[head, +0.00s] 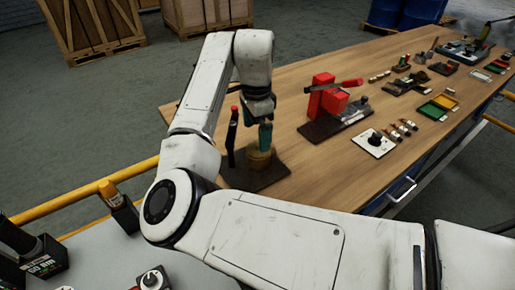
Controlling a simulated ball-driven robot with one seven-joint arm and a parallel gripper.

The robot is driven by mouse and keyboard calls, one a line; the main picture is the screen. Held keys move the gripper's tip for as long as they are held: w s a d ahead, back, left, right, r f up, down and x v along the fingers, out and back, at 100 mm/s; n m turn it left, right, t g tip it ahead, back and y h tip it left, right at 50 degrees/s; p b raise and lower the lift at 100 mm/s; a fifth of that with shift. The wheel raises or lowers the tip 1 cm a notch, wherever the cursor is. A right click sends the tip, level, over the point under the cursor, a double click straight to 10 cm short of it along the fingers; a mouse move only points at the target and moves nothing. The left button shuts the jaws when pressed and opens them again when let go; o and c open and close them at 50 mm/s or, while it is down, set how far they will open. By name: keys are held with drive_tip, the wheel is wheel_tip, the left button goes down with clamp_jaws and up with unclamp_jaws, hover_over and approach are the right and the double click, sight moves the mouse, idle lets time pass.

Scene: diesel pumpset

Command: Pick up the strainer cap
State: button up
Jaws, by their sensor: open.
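My arm hides some of the board's near side.
A black upright piece with a red tip (232,132) stands close left of my gripper. A red vise-like fixture (326,97) stands to the right. A white plate with a black knob (374,142) lies farther right. Bare wooden bench top (300,150) lies between.

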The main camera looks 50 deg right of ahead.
sight(253, 151)
drive_tip(key=f, duration=0.5)
drive_tip(key=shift+d, duration=0.25)
drive_tip(key=shift+c, duration=0.4)
drive_tip(key=shift+r, duration=0.1)
drive_tip(key=c, duration=1.3)
